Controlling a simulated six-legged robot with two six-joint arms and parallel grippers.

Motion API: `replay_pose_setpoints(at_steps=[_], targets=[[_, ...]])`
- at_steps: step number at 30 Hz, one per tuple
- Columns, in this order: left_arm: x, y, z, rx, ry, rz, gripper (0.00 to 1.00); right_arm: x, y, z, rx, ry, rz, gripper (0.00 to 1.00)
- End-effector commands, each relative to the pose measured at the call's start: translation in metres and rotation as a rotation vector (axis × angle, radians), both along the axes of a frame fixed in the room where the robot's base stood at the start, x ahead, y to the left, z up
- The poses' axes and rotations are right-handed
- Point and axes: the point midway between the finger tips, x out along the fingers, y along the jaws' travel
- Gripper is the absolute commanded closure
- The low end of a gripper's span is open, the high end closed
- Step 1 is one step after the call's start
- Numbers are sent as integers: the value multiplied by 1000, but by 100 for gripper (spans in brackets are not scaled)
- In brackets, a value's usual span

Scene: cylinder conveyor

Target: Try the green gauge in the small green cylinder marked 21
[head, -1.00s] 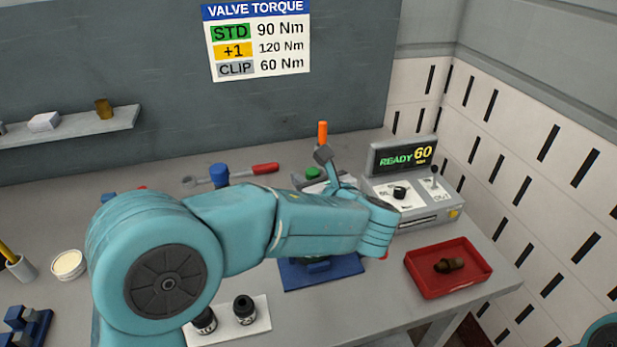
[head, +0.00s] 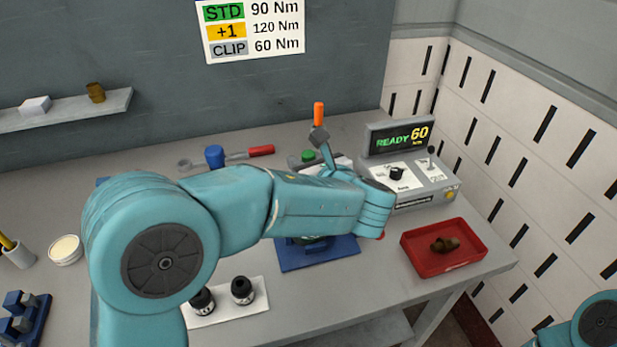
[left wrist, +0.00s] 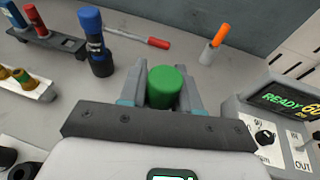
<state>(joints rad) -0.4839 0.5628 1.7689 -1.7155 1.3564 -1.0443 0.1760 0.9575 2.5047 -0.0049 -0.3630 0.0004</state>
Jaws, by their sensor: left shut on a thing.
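My left gripper (left wrist: 163,98) is shut on a green round-topped piece (left wrist: 164,87), which looks like the green gauge. Its top also shows in the head view (head: 308,156), behind my left forearm. The head view shows little of this gripper. A dark green part (head: 313,240) shows on the blue plate (head: 335,257) below the forearm. The forearm hides most of it, and I can read no mark 21. I cannot tell whether the held piece touches anything below, because its lower end is hidden. My right gripper is not in view.
The tester reading READY 60 (head: 403,139) stands right of my left gripper. A red tray (head: 480,262) holds a brass piece. An orange-handled item (left wrist: 220,35) and a blue-topped tool (left wrist: 93,40) stand nearby. A white plate (head: 257,304) carries two black pieces.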

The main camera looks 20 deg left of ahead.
Motion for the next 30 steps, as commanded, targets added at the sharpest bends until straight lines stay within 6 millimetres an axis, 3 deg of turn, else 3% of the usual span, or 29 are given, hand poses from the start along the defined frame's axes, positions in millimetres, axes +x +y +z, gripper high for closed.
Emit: replay_pose_setpoints(at_steps=[30], targets=[[0, 0, 66, 0, -1, 0, 100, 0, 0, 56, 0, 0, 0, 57]])
